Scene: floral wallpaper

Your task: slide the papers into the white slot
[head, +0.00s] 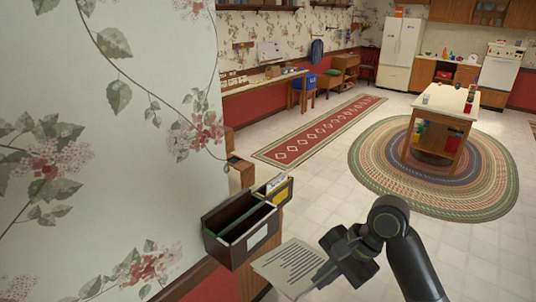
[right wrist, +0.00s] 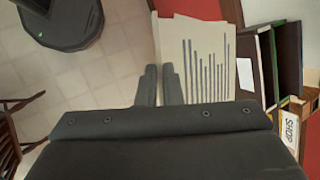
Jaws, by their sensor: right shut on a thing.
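My right gripper (head: 326,268) is shut on the papers (head: 284,266), a pale sheet with dark printed lines. In the right wrist view the papers (right wrist: 197,40) extend beyond the two closed fingers (right wrist: 160,86). A dark wall file holder (head: 226,240) is to the left of the papers. Its front slot bears a white label (head: 257,238), also visible in the right wrist view (right wrist: 246,75). The papers are outside the slot, low in front and to its right; whether they touch it is unclear. My left gripper is out of view.
A second slot with a yellow-edged label (head: 279,190) adjoins the white-labelled one; its sign reads "SHOP" in the right wrist view (right wrist: 290,128). The floral wall (head: 110,130) stands close on the left. Open tiled floor (head: 315,195) lies to the right, with a distant island table (head: 446,102).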

